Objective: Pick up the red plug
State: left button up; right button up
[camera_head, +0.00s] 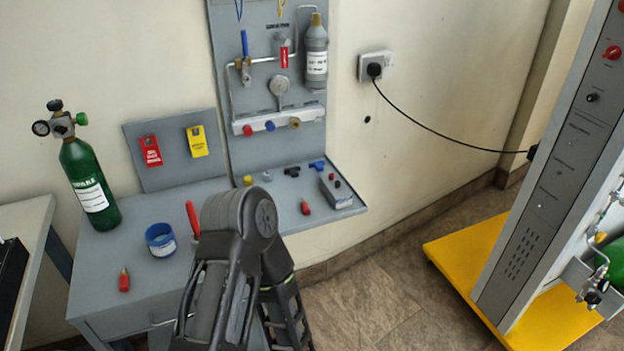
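Several small red things could be the red plug, and I cannot tell which one it is. A small red piece (124,281) stands on the front left of the grey bench. Another small red piece (305,207) lies on the bench's right part, beside a grey box. A red round knob or cap (248,130) sits on the white strip of the back panel. A dark arm link of mine rises from the bottom edge in front of the bench and hides part of its top. No gripper fingertips can be made out.
The grey bench (95,255) carries a green cylinder (88,185), a blue tape roll (160,239), a red-handled tool (192,218) and the grey box (335,190). A tall grey cabinet on a yellow base (450,255) stands right. Open tiled floor lies between.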

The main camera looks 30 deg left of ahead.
aim_at(303, 204)
jog(key=u, duration=0.95)
